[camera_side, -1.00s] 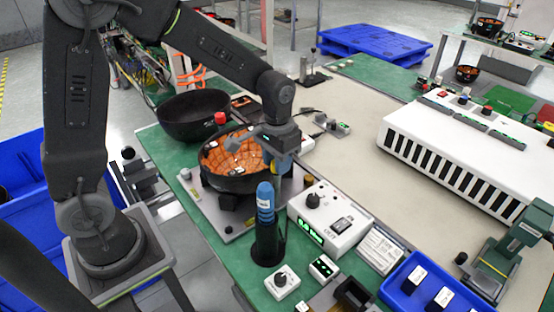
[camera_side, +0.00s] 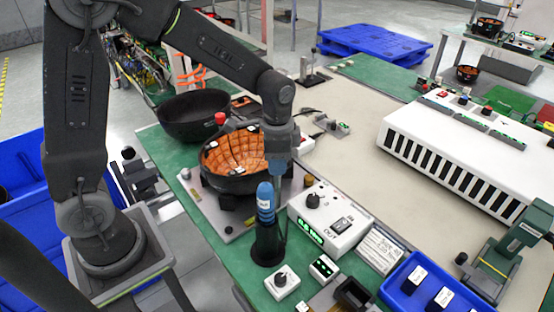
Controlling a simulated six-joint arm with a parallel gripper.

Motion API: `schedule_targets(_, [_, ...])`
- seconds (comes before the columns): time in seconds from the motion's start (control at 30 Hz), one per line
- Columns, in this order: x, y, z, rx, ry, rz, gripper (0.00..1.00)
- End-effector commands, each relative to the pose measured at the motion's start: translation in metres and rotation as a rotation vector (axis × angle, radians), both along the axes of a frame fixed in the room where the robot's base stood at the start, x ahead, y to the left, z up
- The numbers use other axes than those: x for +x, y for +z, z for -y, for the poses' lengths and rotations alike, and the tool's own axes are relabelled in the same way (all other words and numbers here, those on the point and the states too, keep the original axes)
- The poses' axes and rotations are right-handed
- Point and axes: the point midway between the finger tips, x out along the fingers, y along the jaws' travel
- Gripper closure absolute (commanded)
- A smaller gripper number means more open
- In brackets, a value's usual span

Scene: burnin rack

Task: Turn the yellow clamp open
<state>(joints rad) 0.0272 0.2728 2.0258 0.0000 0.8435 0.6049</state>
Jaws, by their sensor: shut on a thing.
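A black bowl-shaped holder (camera_side: 232,184) with an orange tiled inside (camera_side: 228,153) sits on a grey base plate (camera_side: 205,213). My gripper (camera_side: 279,172) points down at the holder's right edge, with its jaws shut. What lies between the jaws is mostly hidden by the fingers and the blue-topped post in front. The yellow clamp cannot be made out clearly there. A small yellow-brown knob (camera_side: 308,181) shows just right of the gripper, and I cannot tell whether it belongs to the clamp.
A blue-topped dark post (camera_side: 265,205) stands close in front of my gripper. A white box with a green display (camera_side: 328,221) is to its right. An empty black bowl (camera_side: 195,118) is behind the holder. The beige mat to the right is mostly clear.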

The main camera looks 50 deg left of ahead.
Motion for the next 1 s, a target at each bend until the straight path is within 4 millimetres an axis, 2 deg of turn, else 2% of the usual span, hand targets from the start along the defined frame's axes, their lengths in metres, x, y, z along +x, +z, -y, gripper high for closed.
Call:
schedule_targets(0.5, [0.0007,0.0013,0.0002,-0.001,-0.018,0.003,0.93])
schedule_targets(0.53, [0.0007,0.0013,0.0002,-0.001,-0.017,0.003,0.66])
schedule_targets(0.6, [0.0007,0.0012,0.0002,-0.001,-0.017,0.003,0.59])
schedule_targets(0.77, [0.0004,0.0007,0.0002,0.0,-0.017,0.002,0.44])
schedule_targets(1.0, [0.0002,0.0007,0.0,0.0,-0.017,0.001,0.43])
